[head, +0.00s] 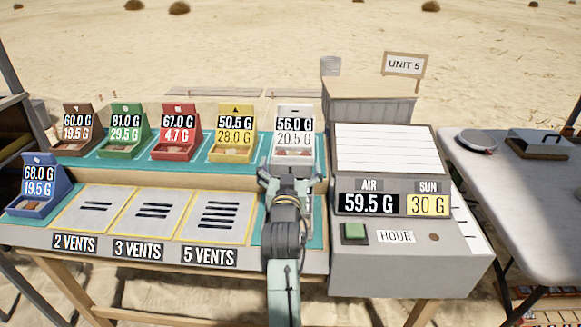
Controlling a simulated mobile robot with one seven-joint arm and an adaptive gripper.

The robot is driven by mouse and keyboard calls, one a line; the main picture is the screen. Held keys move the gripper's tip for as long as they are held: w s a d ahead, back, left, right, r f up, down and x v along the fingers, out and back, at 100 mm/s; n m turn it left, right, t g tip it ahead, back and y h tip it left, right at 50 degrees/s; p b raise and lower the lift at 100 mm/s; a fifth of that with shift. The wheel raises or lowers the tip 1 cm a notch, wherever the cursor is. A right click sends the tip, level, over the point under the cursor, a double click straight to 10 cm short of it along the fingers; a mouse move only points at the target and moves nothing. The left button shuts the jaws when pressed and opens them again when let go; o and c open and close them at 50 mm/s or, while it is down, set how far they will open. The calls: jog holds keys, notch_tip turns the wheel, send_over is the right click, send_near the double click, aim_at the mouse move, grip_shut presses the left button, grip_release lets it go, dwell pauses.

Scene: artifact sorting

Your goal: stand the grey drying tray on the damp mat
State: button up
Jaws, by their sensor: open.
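The grey drying tray (294,111) stands at the right end of the rear shelf, with labels reading 56.0 G and 20.5 G. Small reddish pieces show low in it. My gripper (290,174) is open, just in front of and below the grey tray in the picture. It partly hides the tray's lower front; whether they touch cannot be told. No mat is marked as damp. Teal surface (188,168) lies under the rear trays, and more teal shows at the front row's ends.
Brown (79,111), green (128,111), red (180,112) and yellow (236,112) trays stand left of the grey one. A blue tray (38,178) stands front left. Vent plates (150,227) fill the front row. A grey console (385,262) stands right.

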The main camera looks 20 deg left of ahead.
jog(key=shift+s+d, duration=0.1)
jog(key=shift+s, duration=0.2)
jog(key=v, duration=1.1)
jog(key=shift+s+p, duration=0.2)
jog(key=shift+p, duration=0.2)
jog(key=shift+r, duration=0.15)
